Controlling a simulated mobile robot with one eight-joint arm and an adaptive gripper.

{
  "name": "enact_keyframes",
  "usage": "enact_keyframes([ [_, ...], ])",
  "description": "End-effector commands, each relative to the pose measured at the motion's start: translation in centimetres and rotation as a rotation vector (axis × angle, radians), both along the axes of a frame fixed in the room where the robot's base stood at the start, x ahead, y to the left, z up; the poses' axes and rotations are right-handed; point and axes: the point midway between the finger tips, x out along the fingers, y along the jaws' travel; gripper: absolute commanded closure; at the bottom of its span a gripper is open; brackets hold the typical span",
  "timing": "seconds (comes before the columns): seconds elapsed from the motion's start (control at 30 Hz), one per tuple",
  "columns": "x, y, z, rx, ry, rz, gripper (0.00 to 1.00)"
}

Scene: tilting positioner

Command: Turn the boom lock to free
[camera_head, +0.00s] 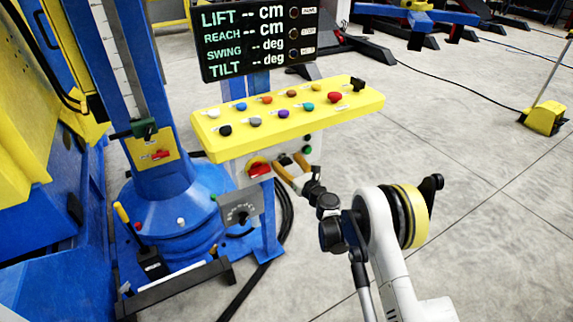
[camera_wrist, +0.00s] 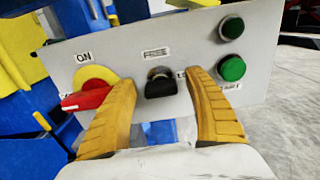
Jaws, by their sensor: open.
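The boom lock looks to be the black knob (camera_wrist: 160,87) on the grey panel in the wrist view, with a FREE label (camera_wrist: 156,52) above it. Another label to its right is partly hidden by my right finger. Which label the knob points to I cannot tell. My gripper (camera_wrist: 160,78) is open, one tan finger on each side of the knob, with gaps showing between. In the head view my gripper (camera_head: 289,165) is in front of the panel under the yellow console, and the knob cannot be made out there.
A red switch (camera_wrist: 86,97) on a yellow disc, labelled ON, sits left of the knob, close to my left finger. Two green buttons (camera_wrist: 232,68) are at the right. The yellow console (camera_head: 360,101) with several coloured knobs overhangs the panel. Open floor lies to the right.

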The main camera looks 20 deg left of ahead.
Motion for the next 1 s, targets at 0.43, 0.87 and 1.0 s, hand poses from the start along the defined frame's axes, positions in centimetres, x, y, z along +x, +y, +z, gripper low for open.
enact_keyframes([
  [0.43,0.06,0.05,0.04,0.0,0.0,0.0,0.92],
  [0.87,0.06,0.08,0.06,-0.023,-0.027,0.0,0.92],
  [1.0,0.03,0.1,0.06,-0.064,-0.075,0.0,0.92],
])
